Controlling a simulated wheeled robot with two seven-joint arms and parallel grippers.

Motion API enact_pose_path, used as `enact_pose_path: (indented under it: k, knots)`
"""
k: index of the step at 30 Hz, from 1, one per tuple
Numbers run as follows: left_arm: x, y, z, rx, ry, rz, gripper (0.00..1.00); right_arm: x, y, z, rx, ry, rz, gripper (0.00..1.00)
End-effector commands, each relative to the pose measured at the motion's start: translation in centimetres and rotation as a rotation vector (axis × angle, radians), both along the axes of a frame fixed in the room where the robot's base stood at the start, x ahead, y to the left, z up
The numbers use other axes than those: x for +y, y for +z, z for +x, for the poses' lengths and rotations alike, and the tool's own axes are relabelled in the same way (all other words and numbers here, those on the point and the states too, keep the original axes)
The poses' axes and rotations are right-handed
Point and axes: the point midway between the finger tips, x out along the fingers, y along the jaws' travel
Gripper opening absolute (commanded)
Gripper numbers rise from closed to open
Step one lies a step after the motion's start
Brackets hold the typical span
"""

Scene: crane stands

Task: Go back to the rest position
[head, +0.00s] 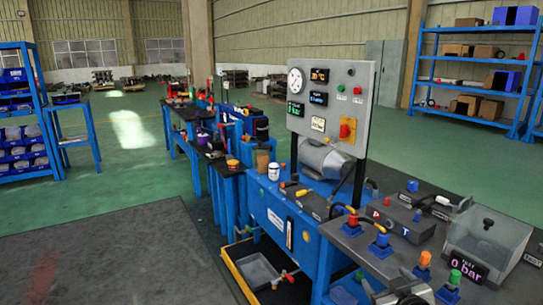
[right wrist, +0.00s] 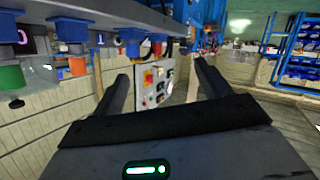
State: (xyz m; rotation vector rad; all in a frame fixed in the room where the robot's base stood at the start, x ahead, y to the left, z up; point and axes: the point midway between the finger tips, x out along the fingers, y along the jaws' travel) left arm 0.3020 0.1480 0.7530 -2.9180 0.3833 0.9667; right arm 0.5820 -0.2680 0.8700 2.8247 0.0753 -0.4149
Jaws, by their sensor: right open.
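My right gripper (right wrist: 160,72) is open in the right wrist view, with two dark fingers spread apart and nothing between them. The grey control panel (right wrist: 152,85) shows beyond the gap, apart from the fingers. In the head view, the right gripper (head: 402,290) shows only partly at the bottom edge, low by the front of the right-hand bench; its fingers are hard to make out there. My left gripper is not in either view.
The grey bench (head: 352,243) at the right carries coloured fittings, a clear box (head: 487,240) and a pressure display (head: 466,264). The gauge panel (head: 330,95) stands behind it on a blue unit. A dark mat (head: 110,255) at the left is clear.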

Motion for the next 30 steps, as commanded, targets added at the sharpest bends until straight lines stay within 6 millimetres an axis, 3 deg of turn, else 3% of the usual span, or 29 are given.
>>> enact_pose_path:
  k: [1,6,12,15,19,30]
  knots:
    - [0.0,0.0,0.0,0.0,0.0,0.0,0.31,1.6,-2.6,-2.8,0.046,0.023,0.019,0.76]
    - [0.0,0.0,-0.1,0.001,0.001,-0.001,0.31,6.5,-8.7,-12.9,0.185,0.083,0.098,0.76]
    - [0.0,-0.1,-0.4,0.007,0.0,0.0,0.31,10.6,-11.5,-23.6,0.322,0.11,0.199,0.76]
    - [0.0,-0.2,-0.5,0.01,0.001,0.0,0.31,11.6,-11.7,-26.6,0.361,0.112,0.23,0.76]
    - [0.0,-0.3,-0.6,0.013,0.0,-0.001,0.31,12.1,-11.7,-28.2,0.381,0.111,0.248,0.76]
    - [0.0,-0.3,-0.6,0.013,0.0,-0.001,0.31,12.1,-11.7,-28.2,0.381,0.111,0.248,0.76]
